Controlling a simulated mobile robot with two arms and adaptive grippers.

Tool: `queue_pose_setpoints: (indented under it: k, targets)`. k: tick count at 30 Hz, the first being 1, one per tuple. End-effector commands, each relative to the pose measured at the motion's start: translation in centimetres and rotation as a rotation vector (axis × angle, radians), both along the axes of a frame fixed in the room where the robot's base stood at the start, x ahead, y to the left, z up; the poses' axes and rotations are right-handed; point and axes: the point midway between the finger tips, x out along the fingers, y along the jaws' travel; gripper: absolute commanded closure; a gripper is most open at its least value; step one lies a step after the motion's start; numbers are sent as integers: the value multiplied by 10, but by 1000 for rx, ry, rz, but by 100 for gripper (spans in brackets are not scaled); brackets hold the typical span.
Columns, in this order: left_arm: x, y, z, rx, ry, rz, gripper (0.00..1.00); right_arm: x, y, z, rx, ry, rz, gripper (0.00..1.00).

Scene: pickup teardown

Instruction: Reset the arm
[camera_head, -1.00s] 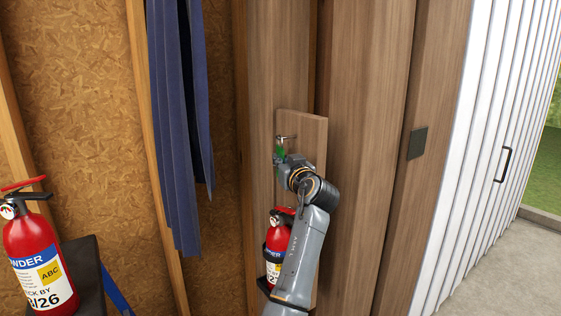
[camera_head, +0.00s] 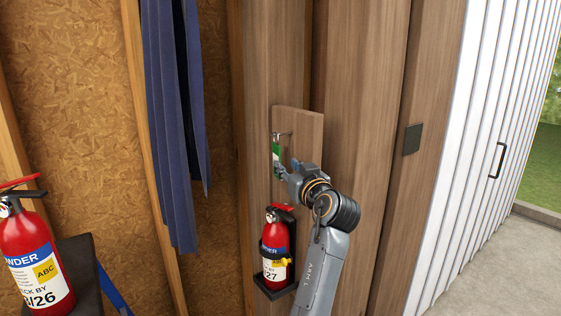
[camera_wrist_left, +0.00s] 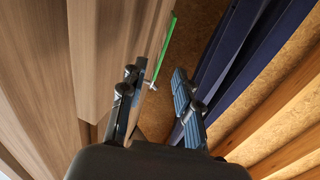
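A green and white tag (camera_head: 276,152) hangs from a metal hook (camera_head: 284,134) on a wooden board (camera_head: 308,140). My left gripper (camera_head: 280,171) is just below and to the right of the tag in the head view. In the left wrist view, its two fingers (camera_wrist_left: 158,84) are apart with nothing clamped between them. The tag's thin green edge (camera_wrist_left: 165,48) shows beyond the fingertips, with a small metal piece (camera_wrist_left: 153,85) near the left finger. My right gripper is not in view.
A fire extinguisher (camera_head: 274,250) sits in a black wall bracket beside my forearm. Another extinguisher (camera_head: 35,255) stands on a dark stand at the lower left. Blue cloth (camera_head: 170,130) hangs left of the board. A white ribbed door (camera_head: 475,130) is at the right.

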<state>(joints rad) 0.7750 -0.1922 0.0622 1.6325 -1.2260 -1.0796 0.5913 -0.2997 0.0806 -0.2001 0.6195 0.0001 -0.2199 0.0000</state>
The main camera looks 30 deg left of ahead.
Motion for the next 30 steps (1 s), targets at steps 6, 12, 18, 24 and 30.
queue_pose_setpoints:
  k: [6, 12, 18, 24, 30]
  targets:
    - [-18, -24, -1, -2, -1, -1, 68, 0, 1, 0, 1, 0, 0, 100]
    - [-23, -29, 0, -1, -1, 1, 68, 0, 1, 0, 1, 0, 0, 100]
    - [-7, -37, -35, 20, 68, -48, 68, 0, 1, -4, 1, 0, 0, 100]
    - [30, -67, -161, 67, 291, -230, 68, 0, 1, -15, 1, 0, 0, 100]
    - [34, -99, -310, 72, 517, -420, 68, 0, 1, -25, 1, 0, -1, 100]
